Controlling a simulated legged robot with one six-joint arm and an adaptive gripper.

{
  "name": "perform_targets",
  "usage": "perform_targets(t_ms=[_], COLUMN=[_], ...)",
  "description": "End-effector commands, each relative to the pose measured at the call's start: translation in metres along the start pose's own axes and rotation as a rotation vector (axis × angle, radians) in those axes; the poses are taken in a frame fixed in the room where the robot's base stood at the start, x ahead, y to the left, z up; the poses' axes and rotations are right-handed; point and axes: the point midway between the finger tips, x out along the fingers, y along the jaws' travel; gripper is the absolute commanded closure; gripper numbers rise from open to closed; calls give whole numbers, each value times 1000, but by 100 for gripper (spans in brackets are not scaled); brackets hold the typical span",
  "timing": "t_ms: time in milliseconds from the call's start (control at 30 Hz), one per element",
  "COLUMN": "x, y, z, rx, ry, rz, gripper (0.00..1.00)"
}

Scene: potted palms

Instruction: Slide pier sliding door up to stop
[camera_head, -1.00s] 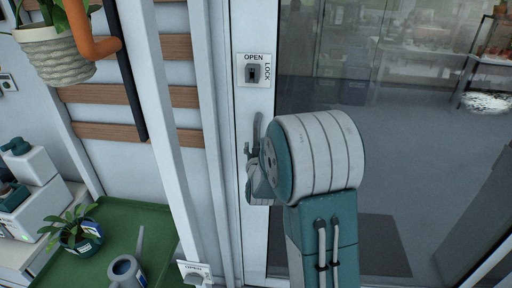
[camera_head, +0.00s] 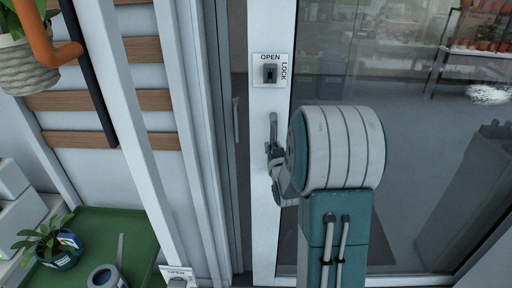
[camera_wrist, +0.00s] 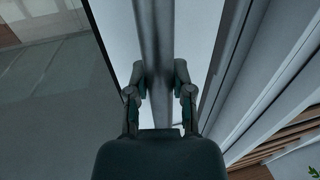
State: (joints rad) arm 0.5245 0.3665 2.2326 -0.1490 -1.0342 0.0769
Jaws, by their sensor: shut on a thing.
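The sliding door is a glass panel (camera_head: 440,130) with a white frame stile (camera_head: 264,225) on its left side. A dark gap (camera_head: 240,150) shows between the stile and the grey jamb. A vertical bar handle (camera_head: 273,128) is fixed to the stile below the OPEN/LOCK switch plate (camera_head: 271,69). My gripper (camera_head: 272,152) is at the handle, partly hidden by my arm. In the wrist view my gripper (camera_wrist: 160,82) has its two fingers on either side of the handle bar (camera_wrist: 154,40), shut on it.
A green table (camera_head: 95,225) with a potted plant (camera_head: 60,245) and a watering can (camera_head: 105,277) stands at lower left. A hanging pot (camera_head: 25,65) and an orange pipe (camera_head: 35,30) are at upper left. Shelves of pots (camera_head: 480,40) show behind the glass.

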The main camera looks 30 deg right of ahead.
Motion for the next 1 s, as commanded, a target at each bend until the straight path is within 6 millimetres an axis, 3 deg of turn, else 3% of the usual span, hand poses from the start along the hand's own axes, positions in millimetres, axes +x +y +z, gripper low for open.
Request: perform_targets(t_ms=[367, 400, 467, 833, 1000], x=[-3, -3, -3, -2, -19], y=[5, 5, 5, 5, 5], z=[0, 0, 0, 0, 1], rx=[0, 0, 0, 0, 0], ry=[0, 0, 0, -1, -3], rz=[1, 1, 1, 1, 2], gripper=[100, 61, 35, 35, 35])
